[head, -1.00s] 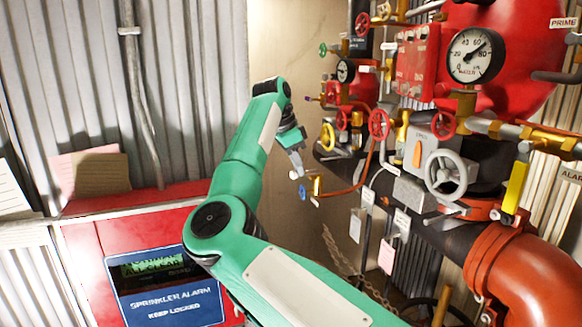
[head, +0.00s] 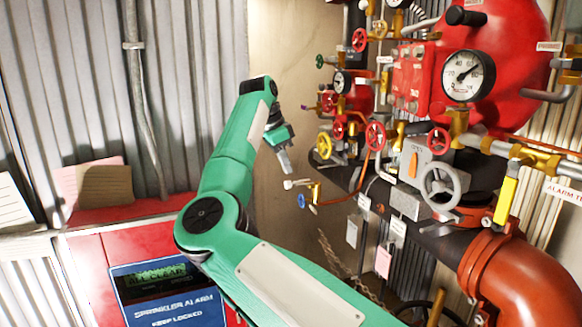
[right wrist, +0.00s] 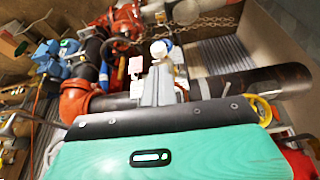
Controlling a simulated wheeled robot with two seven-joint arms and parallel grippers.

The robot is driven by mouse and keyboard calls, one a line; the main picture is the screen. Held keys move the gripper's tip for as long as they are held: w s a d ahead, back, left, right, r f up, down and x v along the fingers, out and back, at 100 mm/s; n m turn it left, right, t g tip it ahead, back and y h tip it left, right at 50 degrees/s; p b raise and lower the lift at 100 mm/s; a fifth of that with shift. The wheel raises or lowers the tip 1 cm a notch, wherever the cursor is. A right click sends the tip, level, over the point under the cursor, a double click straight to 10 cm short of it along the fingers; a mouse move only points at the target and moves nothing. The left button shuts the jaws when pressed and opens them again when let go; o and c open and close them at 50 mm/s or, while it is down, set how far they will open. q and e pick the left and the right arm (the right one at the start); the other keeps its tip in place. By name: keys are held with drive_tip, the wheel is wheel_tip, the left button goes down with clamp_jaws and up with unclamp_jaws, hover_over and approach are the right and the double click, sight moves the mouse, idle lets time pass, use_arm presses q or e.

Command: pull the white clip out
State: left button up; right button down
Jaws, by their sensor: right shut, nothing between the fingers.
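A small white piece (head: 289,184) sits at the left end of a brass fitting (head: 312,186) with a blue handwheel. It is too small to tell surely whether it is the white clip. My right gripper (head: 287,170) is shut and empty, its fingertips just above this piece, with a slight gap visible. In the right wrist view, my right gripper's fingers (right wrist: 158,84) are together, and a white rounded end (right wrist: 159,49) shows just past their tips. My left gripper is not in view.
Red and brass valves, a gauge (head: 468,76) and a grey handwheel (head: 444,190) crowd the right. A dark pipe (head: 345,178) runs behind the fitting. Hanging tags (head: 384,262) are below. A red alarm cabinet (head: 95,262) stands at lower left.

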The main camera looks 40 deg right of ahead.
drive_tip(key=p+v, duration=0.3)
drive_tip(key=v, duration=0.3)
drive_tip(key=shift+s+r, duration=0.2)
drive_tip(key=shift+r, duration=0.05)
drive_tip(key=shift+d, duration=0.1)
